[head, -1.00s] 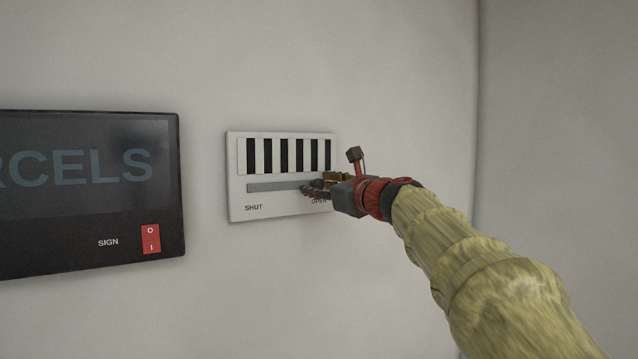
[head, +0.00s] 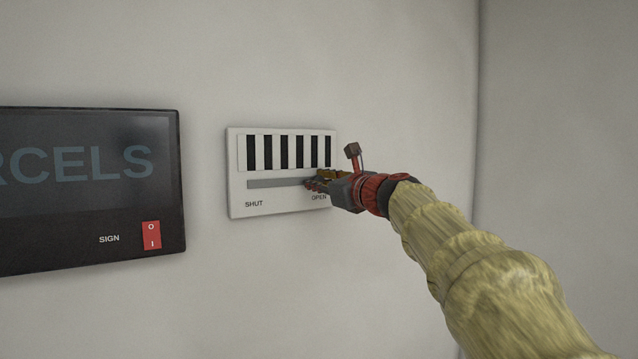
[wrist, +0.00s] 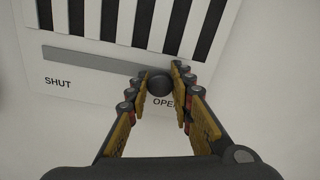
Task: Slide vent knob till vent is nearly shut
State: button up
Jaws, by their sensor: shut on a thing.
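The white vent panel (head: 238,204) is on the wall, with dark open slots (head: 284,152) between white slats and a grey slide track (head: 275,183) below. SHUT is printed at the track's left end and OPEN at its right end. The dark round vent knob (wrist: 160,84) sits near the OPEN end in the wrist view. My gripper (head: 313,182) is at the track's right part, its fingers hiding the knob in the head view. In the wrist view my gripper (wrist: 161,86) is shut on the knob, one finger on each side.
A dark PARCELS sign (head: 85,200) with a red rocker switch (head: 151,235) is on the wall to the left of the vent. The wall around the vent is bare. A wall corner stands at the right.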

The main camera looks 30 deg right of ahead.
aim_at(264, 183)
grip_shut()
jog(key=a, duration=0.4)
jog(key=a+p, duration=0.1)
jog(key=a, duration=0.3)
jog(key=a+p, duration=0.1)
jog(key=a, duration=0.3)
jog(key=shift+s+a, duration=0.25)
jog(key=shift+a, duration=0.1)
jog(key=o, duration=1)
grip_release()
jog(key=shift+c, duration=0.2)
jog(key=shift+d, duration=0.1)
jog(key=s, duration=1.2)
jog(key=shift+d, duration=0.15)
